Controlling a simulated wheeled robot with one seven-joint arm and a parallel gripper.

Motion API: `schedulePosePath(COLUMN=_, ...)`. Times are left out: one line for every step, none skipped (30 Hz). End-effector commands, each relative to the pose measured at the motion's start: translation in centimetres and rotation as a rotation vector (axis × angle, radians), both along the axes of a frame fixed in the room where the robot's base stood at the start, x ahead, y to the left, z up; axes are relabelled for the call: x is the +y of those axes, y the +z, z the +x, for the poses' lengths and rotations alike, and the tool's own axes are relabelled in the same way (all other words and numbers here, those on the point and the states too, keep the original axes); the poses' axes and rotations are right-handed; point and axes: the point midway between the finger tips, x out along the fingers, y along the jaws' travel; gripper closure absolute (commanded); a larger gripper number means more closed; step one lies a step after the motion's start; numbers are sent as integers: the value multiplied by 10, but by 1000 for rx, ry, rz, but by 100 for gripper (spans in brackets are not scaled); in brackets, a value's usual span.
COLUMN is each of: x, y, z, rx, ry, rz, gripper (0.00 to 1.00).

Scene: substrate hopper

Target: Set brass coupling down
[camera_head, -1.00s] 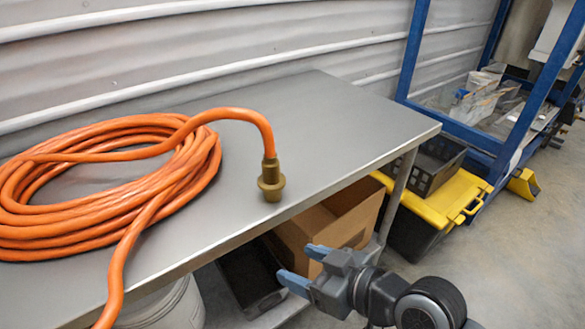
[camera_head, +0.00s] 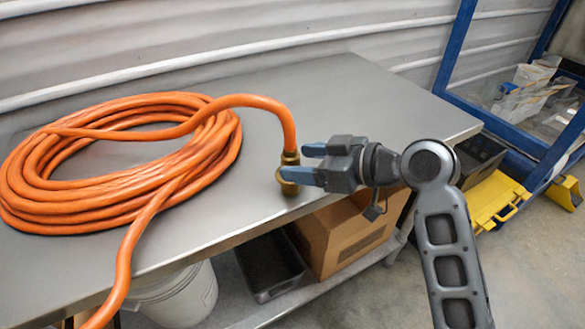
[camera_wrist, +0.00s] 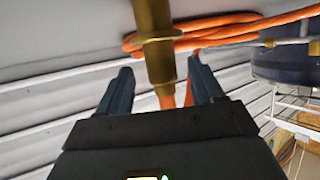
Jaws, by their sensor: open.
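The brass coupling (camera_head: 289,172) is on the end of the orange hose (camera_head: 180,185), at the front part of the grey metal table (camera_head: 300,92). It stands upright, with the hose arching into its top. My gripper (camera_head: 308,164) comes from the right, its two blue-tipped fingers on either side of the coupling. In the wrist view the coupling (camera_wrist: 158,48) shows between and just beyond the spread fingertips (camera_wrist: 160,68), with gaps on both sides. My gripper is open. In the head view the fingers partly hide the coupling; whether its base touches the table is hard to tell.
The coiled hose fills the table's left half; the right half is clear. Below are a cardboard box (camera_head: 345,228), a dark tray (camera_head: 268,264) and a white bucket (camera_head: 178,297). A blue frame (camera_head: 458,48) and a yellow-lidded bin (camera_head: 496,200) stand at right.

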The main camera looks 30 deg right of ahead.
Motion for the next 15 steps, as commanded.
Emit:
schedulePosePath(x=3, y=-1, z=4, rx=1, ry=1, rz=1, gripper=33)
schedulePosePath(x=5, y=-2, z=7, rx=2, ry=1, rz=1, gripper=33)
schedulePosePath(x=8, y=-5, z=12, rx=2, ry=2, rz=1, gripper=33)
schedulePosePath(x=10, y=-7, z=15, rx=2, ry=1, rz=1, gripper=33)
schedulePosePath(x=12, y=-9, z=19, rx=3, ry=2, rz=1, gripper=33)
schedulePosePath(x=15, y=-11, z=23, rx=2, ry=1, rz=1, gripper=33)
schedulePosePath(x=17, y=-13, z=27, rx=2, ry=1, rz=1, gripper=33)
schedulePosePath(x=18, y=-15, z=30, rx=1, ry=1, rz=1, gripper=33)
schedulePosePath(x=19, y=-16, z=33, rx=0, ry=0, rz=1, gripper=33)
schedulePosePath(x=21, y=-18, z=34, rx=1, ry=-1, rz=2, gripper=33)
schedulePosePath(x=21, y=-19, z=36, rx=2, ry=-1, rz=1, gripper=33)
schedulePosePath(x=22, y=-20, z=37, rx=1, ry=-2, rz=1, gripper=33)
schedulePosePath(x=23, y=-20, z=37, rx=0, ry=-1, rz=0, gripper=33)
schedulePosePath(x=23, y=-20, z=38, rx=0, ry=-1, rz=0, gripper=33)
schedulePosePath(x=23, y=-20, z=38, rx=0, ry=-2, rz=0, gripper=33)
